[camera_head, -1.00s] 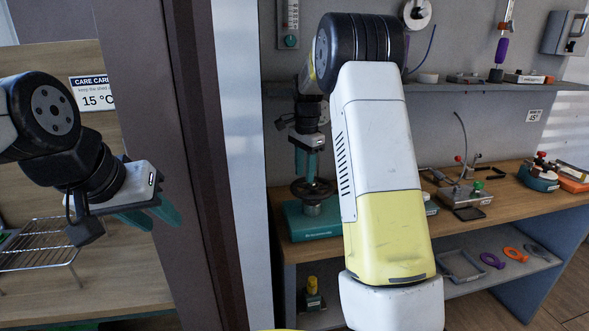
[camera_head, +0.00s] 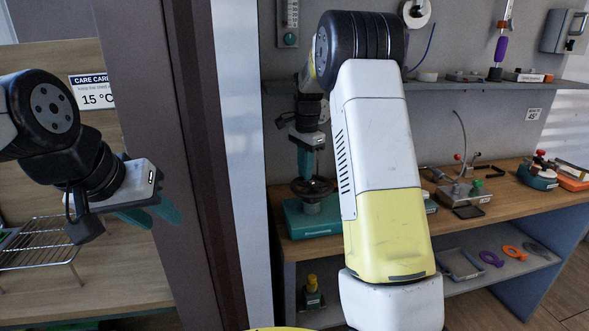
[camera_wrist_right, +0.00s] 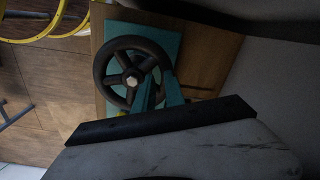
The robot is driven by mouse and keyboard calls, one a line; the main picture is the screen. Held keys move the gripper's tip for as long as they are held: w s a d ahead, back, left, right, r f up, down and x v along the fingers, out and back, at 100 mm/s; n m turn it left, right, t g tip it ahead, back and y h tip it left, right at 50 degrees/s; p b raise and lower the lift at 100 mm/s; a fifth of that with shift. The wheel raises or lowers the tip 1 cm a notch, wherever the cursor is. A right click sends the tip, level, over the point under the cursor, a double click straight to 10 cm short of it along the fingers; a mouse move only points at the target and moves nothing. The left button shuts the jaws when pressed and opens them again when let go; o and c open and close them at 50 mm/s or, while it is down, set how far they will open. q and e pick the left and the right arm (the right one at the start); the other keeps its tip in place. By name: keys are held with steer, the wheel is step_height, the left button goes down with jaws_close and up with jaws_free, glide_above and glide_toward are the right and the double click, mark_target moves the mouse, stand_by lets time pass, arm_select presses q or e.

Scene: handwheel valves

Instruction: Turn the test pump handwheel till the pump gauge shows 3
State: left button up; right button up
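A dark spoked handwheel (camera_head: 313,187) stands on a teal base (camera_head: 306,222) at the left end of the workbench. It also shows in the right wrist view (camera_wrist_right: 108,62), with a pale hub. My right gripper (camera_head: 306,172) points down at the wheel, its teal fingers apart. In the wrist view, the fingers (camera_wrist_right: 161,82) are over the wheel's lower right rim; I cannot tell whether they touch it. My left gripper (camera_head: 160,218) is open and empty, far left of the wheel. I cannot make out a pump gauge reading; my right arm hides part of the bench.
A dark upright post (camera_head: 190,150) stands between my left gripper and the bench. A wire rack (camera_head: 40,250) is at the far left. The workbench (camera_head: 505,198) carries a metal fixture (camera_head: 463,192) and a teal device (camera_head: 538,176). A shelf (camera_head: 450,87) runs above.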

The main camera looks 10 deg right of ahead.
steer(key=shift+w+a+f, duration=0.1)
steer(key=shift+f, duration=0.15)
steer(key=shift+c, duration=0.2)
steer(key=shift+o, duration=0.6)
steer(key=shift+w+r, duration=0.1)
steer(key=shift+r, duration=0.15)
step_height(320, 180, up, 5)
steer(key=shift+f, duration=0.15)
steer(key=shift+r, duration=1)
step_height(320, 180, up, 8)
steer(key=s+r+n+t+y, duration=0.1)
steer(key=s+r+n, duration=0.2)
steer(key=s, duration=0.4)
steer(key=s+a+f+n+t, duration=0.1)
steer(key=s+f+n, duration=0.1)
steer(key=s, duration=0.6)
steer(key=s+a+f+n+t, duration=0.1)
steer(key=s+f+n+t, duration=0.1)
steer(key=s+n, duration=0.3)
steer(key=s+a+f+n+t+y, duration=0.1)
steer(key=s+f+n, duration=0.2)
steer(key=s, duration=0.9)
steer(key=shift+s+a+t, duration=0.25)
steer(key=shift+s+t, duration=0.15)
